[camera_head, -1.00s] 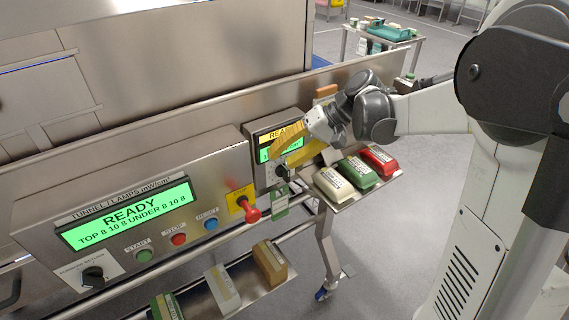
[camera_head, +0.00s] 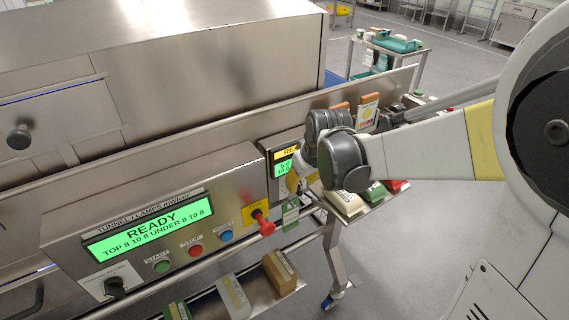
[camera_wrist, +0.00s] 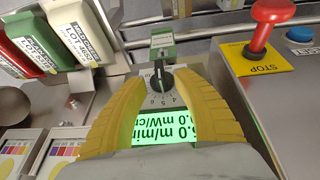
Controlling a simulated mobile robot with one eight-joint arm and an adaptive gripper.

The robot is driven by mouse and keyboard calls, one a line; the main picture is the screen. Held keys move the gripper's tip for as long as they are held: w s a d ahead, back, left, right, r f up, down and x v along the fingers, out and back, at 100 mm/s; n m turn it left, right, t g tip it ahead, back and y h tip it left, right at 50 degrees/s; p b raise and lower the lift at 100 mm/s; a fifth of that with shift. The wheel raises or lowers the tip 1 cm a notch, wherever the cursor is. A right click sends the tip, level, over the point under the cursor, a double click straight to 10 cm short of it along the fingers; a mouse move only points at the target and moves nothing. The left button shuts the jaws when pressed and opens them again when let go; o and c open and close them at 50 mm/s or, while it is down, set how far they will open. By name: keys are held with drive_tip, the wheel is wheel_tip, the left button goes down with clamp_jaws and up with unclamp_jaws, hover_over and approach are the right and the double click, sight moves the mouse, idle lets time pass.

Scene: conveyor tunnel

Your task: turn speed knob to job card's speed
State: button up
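The black speed knob (camera_wrist: 160,77) sits on the small control box, with a white pointer line and a numbered dial around it. My gripper (camera_wrist: 164,84) is open, its yellow fingers on either side of the knob; I cannot tell whether they touch it. The green display (camera_wrist: 170,127) beside the knob appears upside down and reads something ".0 m/min"; a finger hides its first digit. A green-and-white tag (camera_wrist: 162,44), perhaps the job card, hangs past the knob, its print too small to read. In the head view my gripper (camera_head: 297,183) covers the knob; the tag (camera_head: 290,214) hangs below.
Red, green and cream lot blocks (camera_wrist: 80,30) lie on a shelf at the left. The larger panel (camera_head: 150,232) reads READY. Colour-patch cards (camera_wrist: 65,148) lie lower left.

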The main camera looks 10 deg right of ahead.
drive_tip(key=shift+x, duration=1.1)
clamp_jaws()
drive_tip(key=shift+d+y, duration=0.1)
drive_tip(key=shift+y, duration=0.2)
